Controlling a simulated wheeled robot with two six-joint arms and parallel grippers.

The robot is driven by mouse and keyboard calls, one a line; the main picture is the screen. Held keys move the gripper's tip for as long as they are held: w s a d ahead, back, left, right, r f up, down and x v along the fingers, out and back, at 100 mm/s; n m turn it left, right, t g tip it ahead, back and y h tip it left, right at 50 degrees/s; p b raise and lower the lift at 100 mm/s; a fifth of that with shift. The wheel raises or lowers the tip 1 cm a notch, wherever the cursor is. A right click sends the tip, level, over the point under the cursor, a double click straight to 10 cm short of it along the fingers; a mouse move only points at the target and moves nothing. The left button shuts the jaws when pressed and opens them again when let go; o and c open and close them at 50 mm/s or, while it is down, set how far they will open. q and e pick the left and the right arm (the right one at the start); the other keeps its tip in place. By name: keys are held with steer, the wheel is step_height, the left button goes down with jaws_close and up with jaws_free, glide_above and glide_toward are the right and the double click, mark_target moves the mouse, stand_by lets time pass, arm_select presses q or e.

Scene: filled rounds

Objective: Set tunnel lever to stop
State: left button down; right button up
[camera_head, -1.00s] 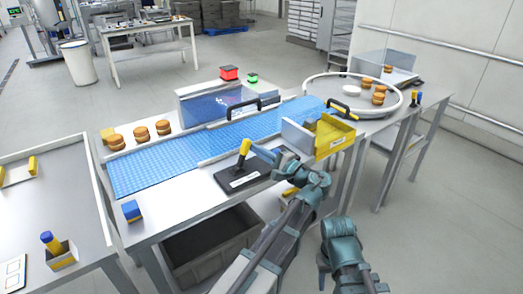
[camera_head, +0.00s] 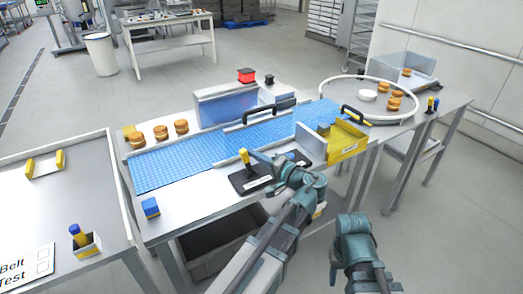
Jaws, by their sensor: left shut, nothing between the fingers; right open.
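The tunnel lever (camera_head: 244,157) has a yellow handle and stands on a black base plate (camera_head: 242,184) with a white label, at the front edge of the belt table. A second yellow part (camera_head: 256,160) shows just right of the handle. My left gripper (camera_head: 263,158) is shut and empty, its fingertips close to the right side of the lever; I cannot tell if they touch.
A yellow bin (camera_head: 346,140) and upright grey plate stand right of the lever. Filled rounds (camera_head: 160,132) sit behind the belt, others on the round table (camera_head: 394,103). A red lamp (camera_head: 246,75) and a dark one (camera_head: 268,81) stand behind.

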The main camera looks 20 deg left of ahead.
arm_select(q)
steer(key=shift+s+a, duration=0.5)
steer(key=shift+s, duration=0.15)
arm_select(e)
steer(key=shift+r, duration=0.1)
stand_by(0.3)
